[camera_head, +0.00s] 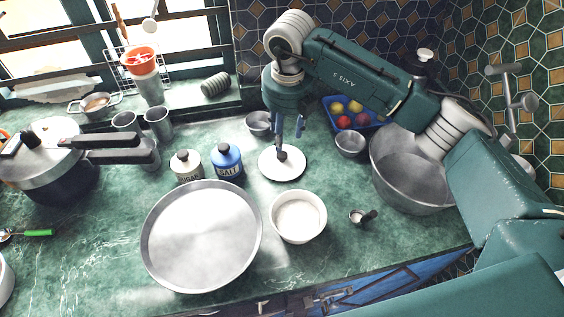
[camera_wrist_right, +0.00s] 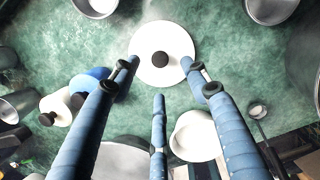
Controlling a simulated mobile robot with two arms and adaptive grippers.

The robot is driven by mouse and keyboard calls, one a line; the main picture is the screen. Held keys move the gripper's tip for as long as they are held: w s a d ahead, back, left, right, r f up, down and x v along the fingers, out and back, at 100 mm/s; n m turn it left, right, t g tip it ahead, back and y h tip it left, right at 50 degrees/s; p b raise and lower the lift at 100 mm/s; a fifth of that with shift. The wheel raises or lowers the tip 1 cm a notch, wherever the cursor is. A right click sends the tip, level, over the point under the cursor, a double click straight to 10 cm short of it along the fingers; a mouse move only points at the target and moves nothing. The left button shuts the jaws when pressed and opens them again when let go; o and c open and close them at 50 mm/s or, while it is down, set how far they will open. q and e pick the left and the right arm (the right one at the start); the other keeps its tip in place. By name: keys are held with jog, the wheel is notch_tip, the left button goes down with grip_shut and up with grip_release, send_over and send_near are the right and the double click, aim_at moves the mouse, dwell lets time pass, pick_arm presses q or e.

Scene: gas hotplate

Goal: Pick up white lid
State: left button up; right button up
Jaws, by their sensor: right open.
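The white lid (camera_head: 283,166) is a flat round disc with a dark knob, lying on the green marble counter. In the right wrist view the white lid (camera_wrist_right: 148,70) shows whole, with its dark knob near the middle. My right gripper (camera_head: 287,142) points down just above the lid. I cannot tell whether a fingertip touches the knob. My left gripper is not in view.
A white bowl (camera_head: 298,237) and a large round pan (camera_head: 200,262) stand nearer. Salt (camera_head: 227,172) and sugar (camera_head: 187,175) jars stand left of the lid. A small metal bowl (camera_head: 258,131) is behind it. A large metal bowl (camera_head: 410,190) is at right.

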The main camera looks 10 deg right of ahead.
aim_at(282, 154)
jog(key=f, duration=0.3)
jog(key=shift+w, duration=0.2)
notch_tip(282, 154, down, 4)
jog(key=p, duration=0.2)
jog(key=shift+a+p, duration=0.15)
jog(key=shift+p, duration=0.15)
jog(key=shift+w+f, duration=0.2)
jog(key=shift+f, duration=0.45)
jog(key=c, duration=1.2)
